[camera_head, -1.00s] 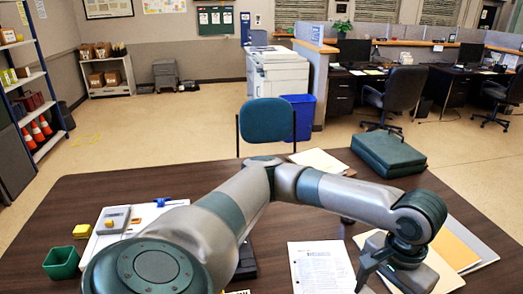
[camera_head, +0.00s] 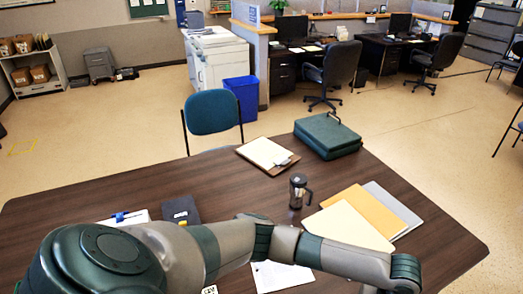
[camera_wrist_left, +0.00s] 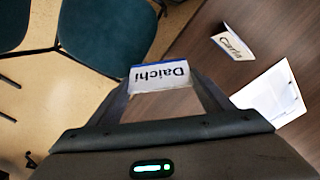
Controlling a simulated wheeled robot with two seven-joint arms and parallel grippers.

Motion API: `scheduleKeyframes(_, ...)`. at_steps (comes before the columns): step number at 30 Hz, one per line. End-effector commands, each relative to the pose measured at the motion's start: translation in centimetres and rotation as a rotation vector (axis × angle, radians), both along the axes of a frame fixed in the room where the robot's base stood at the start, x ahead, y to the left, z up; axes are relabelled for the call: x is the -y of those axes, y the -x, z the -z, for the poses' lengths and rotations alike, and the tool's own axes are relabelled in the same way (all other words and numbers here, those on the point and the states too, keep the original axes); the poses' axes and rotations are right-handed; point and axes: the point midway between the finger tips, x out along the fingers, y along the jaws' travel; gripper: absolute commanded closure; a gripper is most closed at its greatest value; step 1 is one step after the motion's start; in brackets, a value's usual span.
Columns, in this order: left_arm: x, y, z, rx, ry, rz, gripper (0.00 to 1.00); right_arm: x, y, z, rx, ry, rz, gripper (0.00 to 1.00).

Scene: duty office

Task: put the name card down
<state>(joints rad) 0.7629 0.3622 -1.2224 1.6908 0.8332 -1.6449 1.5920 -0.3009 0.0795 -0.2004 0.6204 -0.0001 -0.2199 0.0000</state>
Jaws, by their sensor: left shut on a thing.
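My left gripper (camera_wrist_left: 160,88) is shut on a white name card (camera_wrist_left: 160,76) with a blue edge. The card reads "Daichi", upside down in the left wrist view, and sits between the fingertips. In the head view my left arm reaches from the left to the lower right; its gripper and the held card cannot be made out there. A second name card (camera_wrist_left: 234,42), reading "Carla", stands on the brown table (camera_wrist_left: 196,58), apart from my fingers. It is partly hidden by my arm in the head view (camera_head: 210,290). My right gripper is in neither view.
On the table (camera_head: 130,192) are a clipboard (camera_head: 266,152), a dark green case (camera_head: 328,132), a coffee press (camera_head: 298,192), folders (camera_head: 365,207) and a printed sheet (camera_head: 282,276). A teal chair (camera_head: 212,112) stands at the far edge. The table's middle has bare room.

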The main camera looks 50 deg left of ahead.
Motion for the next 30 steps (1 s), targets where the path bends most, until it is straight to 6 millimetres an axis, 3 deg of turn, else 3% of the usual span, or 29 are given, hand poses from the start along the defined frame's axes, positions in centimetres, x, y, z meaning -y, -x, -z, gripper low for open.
scheduleKeyframes(20, 0.2, 0.0, 0.4, 0.001, -0.004, -0.007, 0.48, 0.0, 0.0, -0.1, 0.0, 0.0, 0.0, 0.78)
scheduleKeyframes(30, -2.1, -0.8, 2.4, 0.002, -0.005, -0.009, 0.48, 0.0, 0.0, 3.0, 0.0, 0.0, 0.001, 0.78)
